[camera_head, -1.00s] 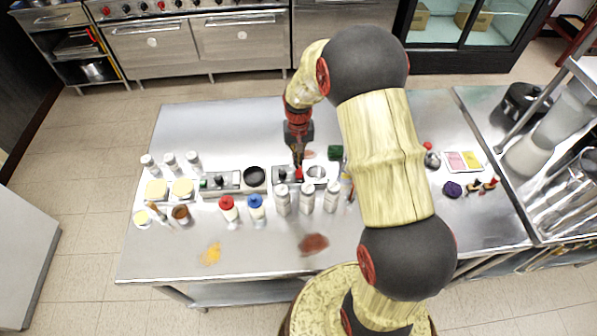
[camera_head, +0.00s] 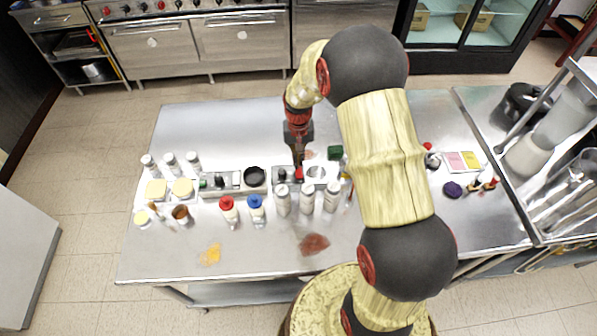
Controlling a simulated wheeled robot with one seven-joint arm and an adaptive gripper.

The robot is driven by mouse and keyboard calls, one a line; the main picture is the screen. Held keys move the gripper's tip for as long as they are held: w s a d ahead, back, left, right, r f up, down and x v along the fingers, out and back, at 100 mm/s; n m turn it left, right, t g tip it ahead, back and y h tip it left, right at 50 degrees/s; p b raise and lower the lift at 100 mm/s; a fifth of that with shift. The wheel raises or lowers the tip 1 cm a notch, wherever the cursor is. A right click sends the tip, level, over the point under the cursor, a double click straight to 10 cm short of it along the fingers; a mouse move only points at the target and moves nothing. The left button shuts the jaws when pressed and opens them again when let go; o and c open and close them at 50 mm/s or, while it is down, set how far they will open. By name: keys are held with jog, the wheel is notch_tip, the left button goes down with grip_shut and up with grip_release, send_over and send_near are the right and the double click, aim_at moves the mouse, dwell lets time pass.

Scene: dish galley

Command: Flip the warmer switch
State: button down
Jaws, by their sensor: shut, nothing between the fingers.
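Two low grey units lie in a row on the steel table. The right unit (camera_head: 286,178) has a black knob and a small red part (camera_head: 299,174) at its right end. The left unit (camera_head: 232,186) has a dark knob and a small green part (camera_head: 203,183). I cannot tell which one is the warmer switch. My gripper (camera_head: 299,163) points down, shut and empty, at the right end of the right unit, by the red part. Its fingertips are small and dark, so I cannot tell whether they touch it.
A black round dish (camera_head: 254,177) sits between the units and a white ring-shaped item (camera_head: 316,172) right of them. White bottles (camera_head: 307,199), a red-capped bottle (camera_head: 229,210) and a blue-capped bottle (camera_head: 256,210) stand in front. The table's back left (camera_head: 215,130) is clear.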

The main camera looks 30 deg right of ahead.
jog(key=shift+f+b, duration=0.7)
jog(key=shift+f, duration=0.5)
dwell(0.6)
jog(key=shift+r, duration=0.1)
jog(key=shift+r+p, duration=2.25)
jog(key=shift+r, duration=1.2)
